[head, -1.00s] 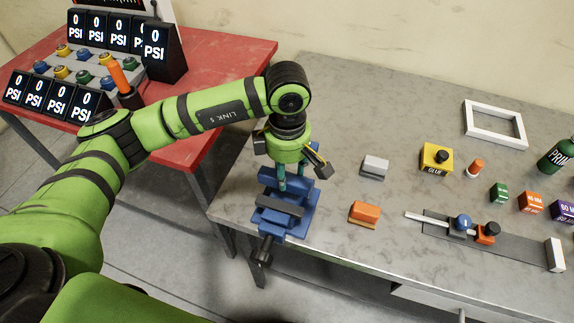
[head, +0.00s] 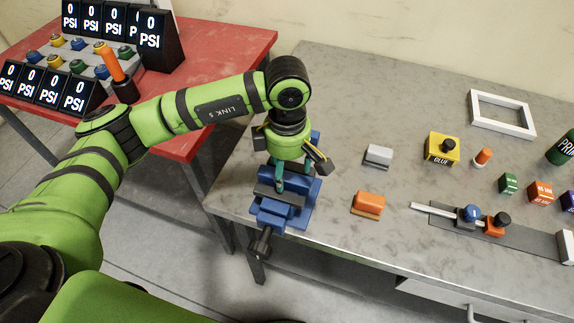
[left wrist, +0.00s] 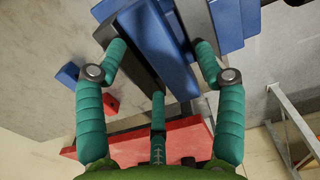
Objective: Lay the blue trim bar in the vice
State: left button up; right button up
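The blue vice (head: 272,217) with grey jaws (head: 277,197) stands at the left front corner of the grey bench. My left gripper (head: 287,184) points down over it, its teal fingers among the vice's parts. In the left wrist view the fingers (left wrist: 160,65) are spread apart, with blue and dark grey pieces beyond and between them. Another short blue piece (left wrist: 68,75) shows at the left of the left wrist view. My right gripper is not in view.
An orange block (head: 368,204) and a grey block (head: 378,156) stand right of the vice. A red table (head: 235,48) with gauges is behind my left arm.

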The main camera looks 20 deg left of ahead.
pick_arm(q)
jog(key=shift+r, duration=0.25)
notch_tip(320, 180, up, 12)
jog(key=shift+f, duration=0.2)
jog(key=shift+f, duration=0.1)
dwell(0.4)
